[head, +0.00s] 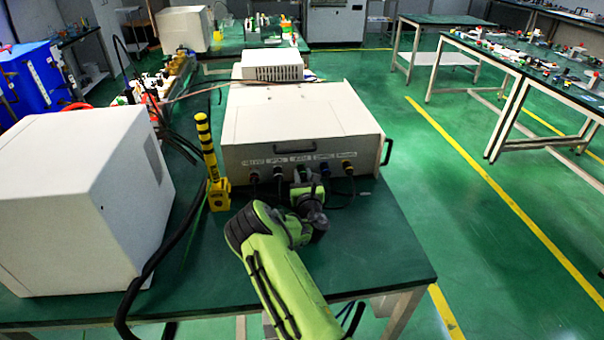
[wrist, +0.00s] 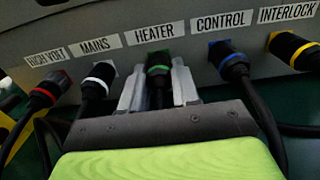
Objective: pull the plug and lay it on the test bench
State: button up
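The cream generator box (head: 300,125) stands on the green test bench (head: 385,240). Its front has a row of labelled sockets with plugs in them. In the wrist view the green-ringed plug (wrist: 159,70) sits under the HEATER label, in the panel. My gripper (wrist: 159,88) has one finger on each side of this plug, close against its body, and looks shut on it. The fingertips are near the panel. In the head view my gripper (head: 303,183) is at the middle of the row and hides most of that plug.
Red (wrist: 45,92), white (wrist: 97,80), blue (wrist: 230,65) and yellow (wrist: 290,48) ringed plugs flank it, with cables hanging below. A yellow-and-black post (head: 208,150) and a white box (head: 85,195) stand at left. The bench's right front is clear.

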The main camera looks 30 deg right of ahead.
aim_at(304, 179)
grip_shut()
jog(key=shift+s+f, duration=0.1)
jog(key=shift+s, duration=0.05)
jog(key=shift+b+v, duration=2.5)
jog(key=shift+v, duration=0.35)
